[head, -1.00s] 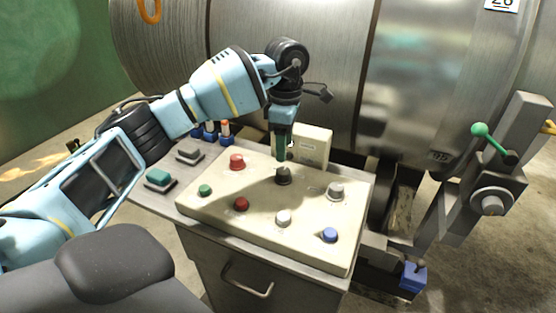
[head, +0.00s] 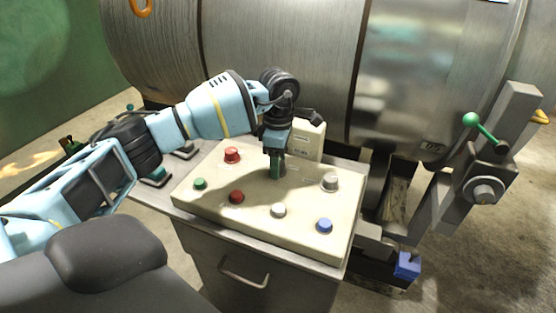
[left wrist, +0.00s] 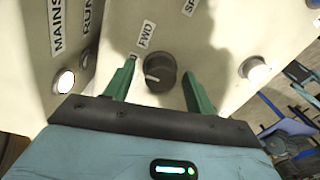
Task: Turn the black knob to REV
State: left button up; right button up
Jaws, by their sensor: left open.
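The black knob (left wrist: 160,72) shows in the left wrist view between my open green fingers, with a pale pointer mark on its left side. A FWD label (left wrist: 146,37) is printed just above it to the left; no REV label is readable. My left gripper (head: 277,176) points down at the beige control panel (head: 255,215) in the head view and hides the knob there. In the left wrist view its fingers (left wrist: 158,67) stand on either side of the knob, with gaps visible. My right gripper is not in view.
Around the knob are a red button (head: 232,155), a grey knob (head: 330,181), a white button (head: 279,210), a blue button (head: 325,225) and a green button (head: 200,183). An upright label box (head: 308,140) stands close behind. A large metal drum (head: 290,60) fills the back.

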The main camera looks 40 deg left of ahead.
pick_arm(q)
jog(key=c, duration=1)
jog(key=shift+o, duration=0.2)
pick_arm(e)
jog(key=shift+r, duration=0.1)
pick_arm(q)
jog(key=n+p, duration=0.2)
jog(key=n, duration=0.2)
jog(key=shift+r, duration=0.2)
jog(key=n+p, duration=0.2)
jog(key=n, duration=0.1)
jog(key=shift+f+n+p, duration=0.2)
jog(key=shift+n+p, duration=0.2)
jog(key=shift+n, duration=0.7)
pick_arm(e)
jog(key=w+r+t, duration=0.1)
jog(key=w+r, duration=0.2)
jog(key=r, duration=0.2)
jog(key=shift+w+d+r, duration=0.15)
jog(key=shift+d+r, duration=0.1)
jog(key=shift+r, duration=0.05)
pick_arm(q)
jog(key=o, duration=1)
jog(key=shift+c, duration=0.2)
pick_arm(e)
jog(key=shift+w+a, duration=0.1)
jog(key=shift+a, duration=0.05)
